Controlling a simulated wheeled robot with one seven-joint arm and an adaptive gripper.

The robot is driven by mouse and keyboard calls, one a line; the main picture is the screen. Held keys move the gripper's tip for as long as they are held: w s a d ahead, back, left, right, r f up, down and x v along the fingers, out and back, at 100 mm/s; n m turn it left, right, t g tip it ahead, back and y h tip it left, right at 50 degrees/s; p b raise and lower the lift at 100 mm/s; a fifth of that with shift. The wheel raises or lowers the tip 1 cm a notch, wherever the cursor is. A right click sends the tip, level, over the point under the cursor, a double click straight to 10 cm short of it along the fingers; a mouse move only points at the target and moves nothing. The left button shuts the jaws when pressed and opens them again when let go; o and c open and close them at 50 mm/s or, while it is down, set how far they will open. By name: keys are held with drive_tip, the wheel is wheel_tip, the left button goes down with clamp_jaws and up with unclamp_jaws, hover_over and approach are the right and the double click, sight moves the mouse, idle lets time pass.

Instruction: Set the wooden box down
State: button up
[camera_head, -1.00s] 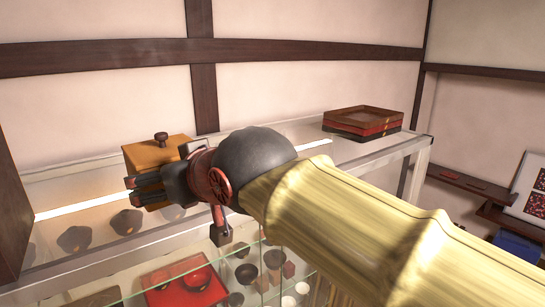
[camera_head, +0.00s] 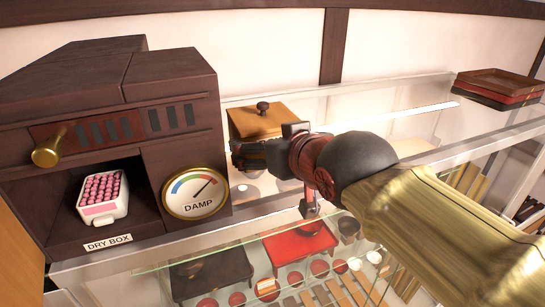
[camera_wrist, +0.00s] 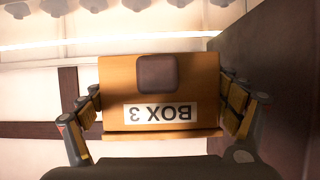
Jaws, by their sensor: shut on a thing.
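In the wrist view the wooden box (camera_wrist: 118,88) shows a white label reading "BOX 3", upside down, and a dark knob. My gripper's fingers (camera_wrist: 162,105) are shut on its two sides. Whether the box's underside touches the glass is hidden.
The dark dry box (camera_head: 180,90) with a dial and a pink-filled white tray (camera_head: 102,212) stands close at left. Stacked trays (camera_head: 495,88) lie at the far right on the glass top (camera_head: 385,110). Glass between them and my gripper is clear. Bowls and red trays sit inside the case.

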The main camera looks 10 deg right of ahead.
sight(268, 176)
drive_tip(key=shift+w+f+p, duration=0.15)
drive_tip(key=shift+f+p, duration=0.15)
drive_tip(key=shift+f, duration=1.85)
drive_tip(key=shift+f, duration=0.1)
drive_tip(key=o, duration=1.1)
drive_tip(key=shift+r, duration=0.25)
drive_tip(key=b+v, duration=0.2)
drive_tip(key=v, duration=1)
drive_tip(key=shift+f+b, duration=0.1)
drive_tip(key=shift+b, duration=0.3)
